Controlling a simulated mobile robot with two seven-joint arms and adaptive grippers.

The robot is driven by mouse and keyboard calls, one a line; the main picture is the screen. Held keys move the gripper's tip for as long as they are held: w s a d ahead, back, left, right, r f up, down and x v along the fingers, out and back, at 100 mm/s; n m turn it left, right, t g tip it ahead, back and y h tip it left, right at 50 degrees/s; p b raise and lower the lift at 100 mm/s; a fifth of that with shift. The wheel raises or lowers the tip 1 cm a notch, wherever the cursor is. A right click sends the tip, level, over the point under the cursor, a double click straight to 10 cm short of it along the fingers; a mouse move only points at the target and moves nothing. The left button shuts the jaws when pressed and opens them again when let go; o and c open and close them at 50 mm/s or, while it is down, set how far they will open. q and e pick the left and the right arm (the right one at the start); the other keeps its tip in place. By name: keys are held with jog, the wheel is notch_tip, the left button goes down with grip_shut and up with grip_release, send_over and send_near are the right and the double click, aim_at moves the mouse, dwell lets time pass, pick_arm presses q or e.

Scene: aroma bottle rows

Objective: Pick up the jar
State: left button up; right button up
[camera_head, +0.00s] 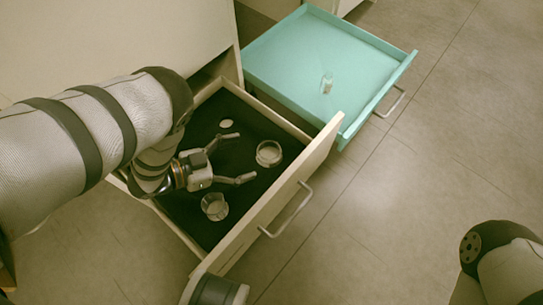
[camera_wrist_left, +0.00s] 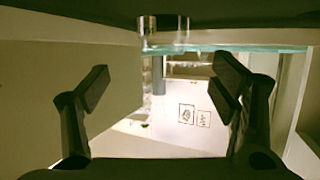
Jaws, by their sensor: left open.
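A clear round glass jar (camera_head: 269,153) stands on the black floor of an open drawer, near its front right part. A second clear glass vessel (camera_head: 214,206) stands nearer to me in the same drawer. A small pale disc (camera_head: 226,123), possibly a lid, lies towards the back. My left gripper (camera_head: 238,157) is open and empty over the drawer, its fingertips pointing towards the first jar and just short of it. In the left wrist view the open fingers (camera_wrist_left: 165,86) frame a clear glass object (camera_wrist_left: 148,32) beyond them; I cannot tell which vessel it is.
The cream drawer's front wall (camera_head: 285,190) rises close beyond the jars. A teal drawer (camera_head: 375,62) stands open behind, holding a small clear bottle (camera_head: 327,83). The cabinet (camera_head: 130,35) is at the upper left.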

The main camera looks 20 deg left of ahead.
aim_at(278, 147)
pick_arm(q)
jog(key=b+x, duration=0.1)
jog(key=x, duration=0.3)
jog(key=shift+w, duration=0.1)
jog(key=b+x, duration=0.3)
jog(key=x, duration=0.2)
jog(key=shift+a+f, duration=0.2)
jog(key=shift+r, duration=0.15)
pick_arm(e)
jog(key=f, duration=0.1)
jog(key=s+f, duration=0.1)
jog(key=f, duration=0.1)
jog(key=shift+a+g, duration=0.1)
jog(key=shift+g, duration=0.2)
pick_arm(q)
jog(key=c, duration=1.3)
